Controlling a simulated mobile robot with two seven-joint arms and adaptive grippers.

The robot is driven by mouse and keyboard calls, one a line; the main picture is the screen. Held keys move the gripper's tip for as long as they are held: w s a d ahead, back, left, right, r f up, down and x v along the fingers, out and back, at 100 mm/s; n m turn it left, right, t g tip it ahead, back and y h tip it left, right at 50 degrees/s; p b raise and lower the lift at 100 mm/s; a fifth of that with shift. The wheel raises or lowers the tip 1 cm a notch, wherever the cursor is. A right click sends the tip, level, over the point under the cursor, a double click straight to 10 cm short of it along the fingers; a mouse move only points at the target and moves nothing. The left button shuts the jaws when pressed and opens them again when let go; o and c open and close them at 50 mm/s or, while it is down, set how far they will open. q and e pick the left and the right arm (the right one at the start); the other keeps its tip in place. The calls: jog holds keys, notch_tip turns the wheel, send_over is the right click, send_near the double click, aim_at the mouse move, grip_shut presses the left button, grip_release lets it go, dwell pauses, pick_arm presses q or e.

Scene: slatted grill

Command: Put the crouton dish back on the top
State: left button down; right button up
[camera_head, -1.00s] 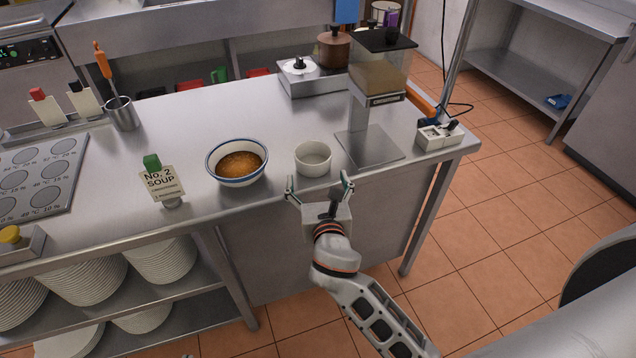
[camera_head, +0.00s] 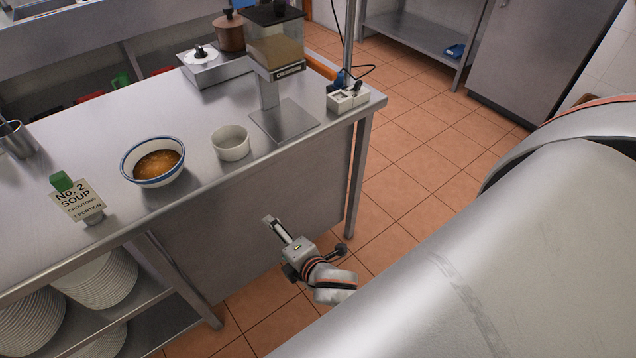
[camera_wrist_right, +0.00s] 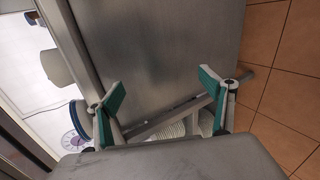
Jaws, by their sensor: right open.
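The crouton dish, a small empty white ramekin (camera_head: 231,146), stands upright on the steel counter top (camera_head: 205,108) near its front edge. It also shows at the left in the right wrist view (camera_wrist_right: 55,68). My right gripper (camera_head: 305,238) is below counter height, in front of the counter's front panel. Its fingers are spread with nothing between them, and it is apart from the dish. In the right wrist view its two green-padded fingers (camera_wrist_right: 160,100) stand wide apart. My left gripper is not in view.
A blue-rimmed soup bowl (camera_head: 154,163) stands left of the dish, with a "No. 2 SOUP" sign (camera_head: 76,203) beyond it. A dispenser (camera_head: 276,45) on a steel stand is to the right. Stacked plates (camera_head: 95,280) fill the lower shelf. The tiled floor (camera_head: 430,140) at right is clear.

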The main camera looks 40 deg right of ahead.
jog(key=s+d+f+m+g, duration=0.1)
jog(key=s+f+m, duration=0.2)
jog(key=s+m, duration=0.3)
jog(key=s+d+f+m+y, duration=0.1)
jog(key=s+d+f+m, duration=0.1)
jog(key=s+f+m, duration=0.2)
jog(key=shift+s+f+m+g+y, duration=0.35)
jog(key=shift+s+m, duration=1.3)
jog(key=shift+m, duration=0.95)
jog(key=shift+r, duration=0.1)
